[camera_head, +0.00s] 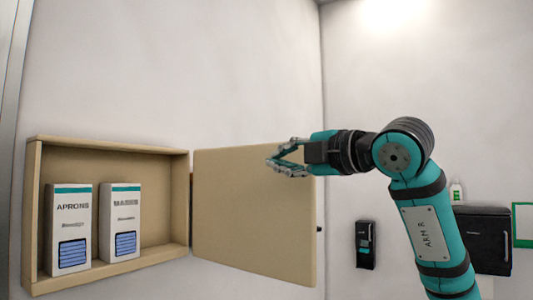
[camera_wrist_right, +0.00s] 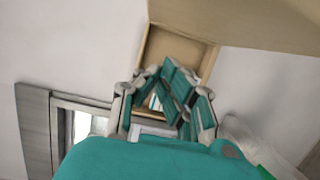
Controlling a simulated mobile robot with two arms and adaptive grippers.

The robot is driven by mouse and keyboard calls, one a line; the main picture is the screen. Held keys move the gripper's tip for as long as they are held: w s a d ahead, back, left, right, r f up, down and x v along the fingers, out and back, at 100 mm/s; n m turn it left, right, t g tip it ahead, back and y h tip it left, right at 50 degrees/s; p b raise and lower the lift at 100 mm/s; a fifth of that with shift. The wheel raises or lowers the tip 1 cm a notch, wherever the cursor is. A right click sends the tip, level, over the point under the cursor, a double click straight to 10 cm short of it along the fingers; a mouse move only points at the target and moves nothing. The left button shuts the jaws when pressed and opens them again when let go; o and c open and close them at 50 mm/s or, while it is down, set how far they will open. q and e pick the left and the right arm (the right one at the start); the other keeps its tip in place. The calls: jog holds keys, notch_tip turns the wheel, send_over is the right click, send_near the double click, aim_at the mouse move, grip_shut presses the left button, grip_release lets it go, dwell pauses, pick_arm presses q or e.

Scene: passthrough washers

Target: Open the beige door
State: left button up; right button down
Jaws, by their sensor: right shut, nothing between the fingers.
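The beige door (camera_head: 225,215) stands swung wide open to the right of its wall cabinet (camera_head: 110,147), hinged on the cabinet's right side. In the right wrist view the door (camera_wrist_right: 250,22) shows at the top, beside the cabinet (camera_wrist_right: 206,62). My right gripper (camera_head: 272,163) is shut and empty, in front of the upper right part of the door, pointing left. I cannot tell whether it touches the door. In the right wrist view its fingers (camera_wrist_right: 172,90) overlap the cabinet's opening. My left gripper is not in view.
Inside the cabinet stand a white aprons box (camera_head: 68,220) and a white masks box (camera_head: 120,215). To the right, a black dispenser (camera_head: 366,245) and a dark box (camera_head: 483,240) are on the far wall. A small bottle (camera_head: 456,192) stands on the dark box.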

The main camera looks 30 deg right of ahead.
aim_at(264, 159)
jog(key=shift+m+h, duration=0.3)
jog(key=w+p, duration=0.2)
jog(key=w, duration=0.1)
jog(key=w+d+p, duration=0.1)
jog(key=w+p, duration=0.2)
jog(key=w, duration=0.1)
jog(key=w+d+p, duration=0.1)
jog(key=w+p, duration=0.1)
jog(key=w, duration=0.1)
jog(key=shift+w+d+r, duration=0.2)
jog(key=shift+w+r, duration=0.2)
jog(key=shift+d+f+p, duration=0.15)
jog(key=shift+d+p, duration=0.15)
jog(key=shift+d, duration=0.25)
jog(key=shift+a, duration=0.15)
